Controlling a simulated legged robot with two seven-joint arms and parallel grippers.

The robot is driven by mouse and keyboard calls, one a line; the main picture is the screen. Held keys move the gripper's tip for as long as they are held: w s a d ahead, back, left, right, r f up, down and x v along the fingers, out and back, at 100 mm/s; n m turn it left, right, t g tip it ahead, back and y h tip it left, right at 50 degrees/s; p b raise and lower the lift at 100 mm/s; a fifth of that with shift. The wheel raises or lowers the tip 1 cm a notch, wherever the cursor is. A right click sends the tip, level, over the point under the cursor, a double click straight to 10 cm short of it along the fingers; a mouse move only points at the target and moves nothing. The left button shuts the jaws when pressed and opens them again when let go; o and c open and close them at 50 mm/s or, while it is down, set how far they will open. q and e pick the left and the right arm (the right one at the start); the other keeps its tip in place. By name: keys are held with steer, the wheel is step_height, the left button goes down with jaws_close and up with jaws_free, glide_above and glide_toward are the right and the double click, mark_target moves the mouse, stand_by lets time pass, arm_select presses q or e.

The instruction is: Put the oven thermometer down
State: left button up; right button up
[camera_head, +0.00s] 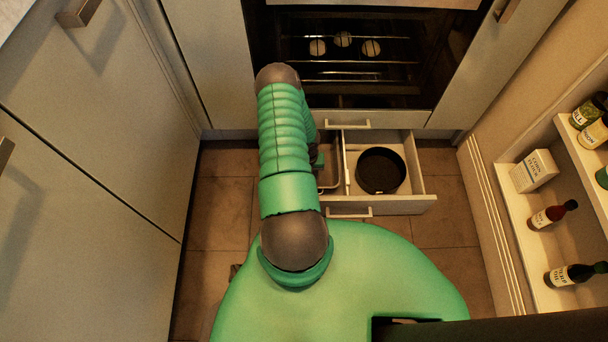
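I cannot make out an oven thermometer in this view. My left arm reaches forward over an open drawer (406,204) below the oven. Only a small dark and green part of what seems to be my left gripper (318,157) shows past the arm, at the drawer's left side. Its fingers and anything between them are hidden, so I cannot tell whether it is open or shut. My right gripper is not in view.
The oven (340,75) holds racks with 3 pale round items. The drawer holds a round black pan (381,170) and a metal tray (330,174), partly hidden. A pull-out shelf (520,237) with bottles and a box (534,171) stands at right; cabinets (90,160) line the left.

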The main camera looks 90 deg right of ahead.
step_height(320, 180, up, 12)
steer(key=p, duration=0.7)
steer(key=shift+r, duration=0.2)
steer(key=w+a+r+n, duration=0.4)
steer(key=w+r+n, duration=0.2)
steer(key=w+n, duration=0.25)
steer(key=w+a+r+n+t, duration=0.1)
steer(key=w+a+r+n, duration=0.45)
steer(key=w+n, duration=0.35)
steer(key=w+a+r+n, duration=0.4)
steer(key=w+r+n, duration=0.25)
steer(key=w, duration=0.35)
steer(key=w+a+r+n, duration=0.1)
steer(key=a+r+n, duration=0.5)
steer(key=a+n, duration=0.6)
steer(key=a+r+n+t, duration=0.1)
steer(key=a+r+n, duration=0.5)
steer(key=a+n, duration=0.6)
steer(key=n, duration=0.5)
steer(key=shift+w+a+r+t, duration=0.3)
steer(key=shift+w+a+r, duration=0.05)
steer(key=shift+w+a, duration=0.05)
